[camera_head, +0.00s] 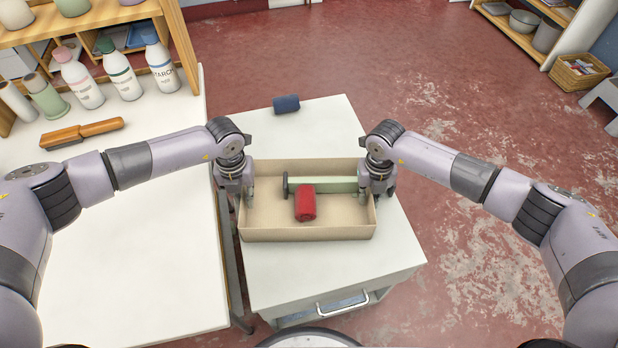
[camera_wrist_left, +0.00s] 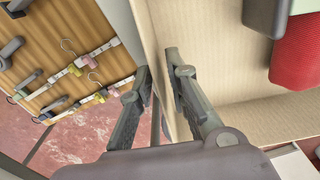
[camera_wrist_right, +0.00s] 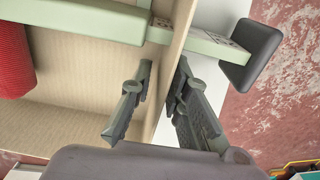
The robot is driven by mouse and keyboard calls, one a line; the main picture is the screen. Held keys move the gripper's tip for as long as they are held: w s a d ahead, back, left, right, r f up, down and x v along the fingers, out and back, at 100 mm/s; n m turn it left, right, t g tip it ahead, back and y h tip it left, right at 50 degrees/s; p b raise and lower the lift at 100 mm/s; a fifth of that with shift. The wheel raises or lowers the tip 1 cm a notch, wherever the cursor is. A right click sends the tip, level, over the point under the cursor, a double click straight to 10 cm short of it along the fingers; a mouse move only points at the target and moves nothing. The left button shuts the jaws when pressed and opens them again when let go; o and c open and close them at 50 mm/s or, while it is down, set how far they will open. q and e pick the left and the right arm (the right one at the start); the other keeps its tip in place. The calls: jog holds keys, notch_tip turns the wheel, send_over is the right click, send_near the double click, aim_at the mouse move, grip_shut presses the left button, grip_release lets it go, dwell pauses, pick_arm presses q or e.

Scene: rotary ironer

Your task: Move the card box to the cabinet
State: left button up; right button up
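The card box (camera_head: 270,233) is an open, shallow tan box over the white drawer cabinet (camera_head: 345,270). It holds a red roll (camera_head: 305,203) and a pale green bar (camera_head: 335,186) with dark ends. The bar's right end sticks out past the box's right wall, as the right wrist view shows (camera_wrist_right: 215,45). My left gripper (camera_head: 246,198) straddles the left wall, one finger inside and one outside, closed on it (camera_wrist_left: 156,60). My right gripper (camera_head: 377,192) straddles the right wall the same way (camera_wrist_right: 165,70). Whether the box bottom touches the cabinet top is unclear.
A dark blue roll (camera_head: 287,104) lies at the back of the cabinet. A white table (camera_head: 130,270) stands close on the left, with a brush (camera_head: 82,132) and several bottles (camera_head: 120,68). Open red floor (camera_head: 470,130) lies to the right.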

pick_arm(q)
jog(key=shift+o, duration=0.6)
pick_arm(e)
jog(key=shift+o, duration=0.6)
pick_arm(q)
jog(key=shift+r, duration=0.1)
notch_tip(320, 180, up, 12)
jog(key=shift+f, duration=0.2)
pick_arm(e)
jog(key=shift+r, duration=0.1)
pick_arm(q)
jog(key=shift+r, duration=0.1)
pick_arm(e)
jog(key=shift+r, duration=0.3)
notch_tip(320, 180, up, 11)
jog(key=shift+r, duration=0.15)
